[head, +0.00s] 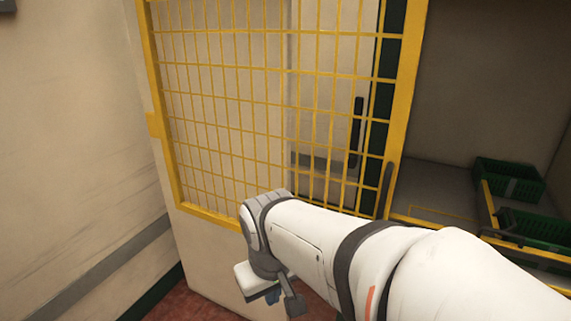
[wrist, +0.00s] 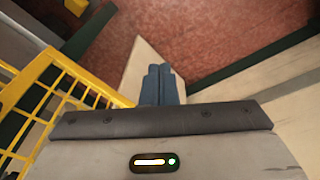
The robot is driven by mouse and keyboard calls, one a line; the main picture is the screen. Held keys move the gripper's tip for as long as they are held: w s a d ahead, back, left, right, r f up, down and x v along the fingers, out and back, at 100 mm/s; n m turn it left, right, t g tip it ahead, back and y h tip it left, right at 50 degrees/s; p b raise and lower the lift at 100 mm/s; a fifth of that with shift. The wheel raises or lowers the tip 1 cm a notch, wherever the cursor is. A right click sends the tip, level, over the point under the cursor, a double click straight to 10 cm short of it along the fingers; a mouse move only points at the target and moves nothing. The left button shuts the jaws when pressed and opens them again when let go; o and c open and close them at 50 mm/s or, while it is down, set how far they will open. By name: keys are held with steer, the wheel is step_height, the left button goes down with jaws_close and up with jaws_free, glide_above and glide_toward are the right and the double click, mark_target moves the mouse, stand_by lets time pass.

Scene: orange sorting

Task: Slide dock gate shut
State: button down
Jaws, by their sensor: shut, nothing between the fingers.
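The dock gate (head: 404,90) has a yellow frame and mesh above a pale lower panel. It stands at the centre-left of the head view, with an open bay to the right of its edge. A dark upright handle (head: 385,190) sits low on its right edge. My gripper (head: 272,297) is in front of the lower panel, left of and below the handle, pointing down. Its blue fingers (wrist: 160,70) are shut together and empty in the wrist view. The yellow mesh (wrist: 62,78) shows to their left there. My arm hides part of the lower panel.
Behind the mesh is a pale door with a dark handle (head: 356,132). Green crates (head: 508,180) stand in the bay at right. A wall with a grey rail (head: 110,262) bounds the left. Red floor (wrist: 215,35) shows beneath my gripper.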

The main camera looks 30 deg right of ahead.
steer(key=w+d+r+g+h, duration=0.2)
steer(key=w+d+g+h, duration=0.25)
steer(key=d, duration=0.55)
steer(key=m+g+h+p, duration=0.1)
steer(key=m+g+h, duration=0.3)
steer(key=h, duration=0.8)
glide_toward(369, 176)
steer(key=s+a+r, duration=0.1)
steer(key=a+r, duration=0.3)
steer(key=a, duration=0.2)
steer(key=shift+s+a+p+x, duration=0.15)
steer(key=shift+s+p+x, duration=0.4)
steer(key=shift+x, duration=1.55)
steer(key=shift+s+a+p+x, duration=0.25)
steer(key=shift+p+x, duration=0.4)
steer(key=shift+x, duration=1.45)
steer(key=shift+s+a+p+x, duration=0.1)
steer(key=shift+s+p+x, duration=0.45)
steer(key=shift+x, duration=1.5)
steer(key=shift+f, duration=0.2)
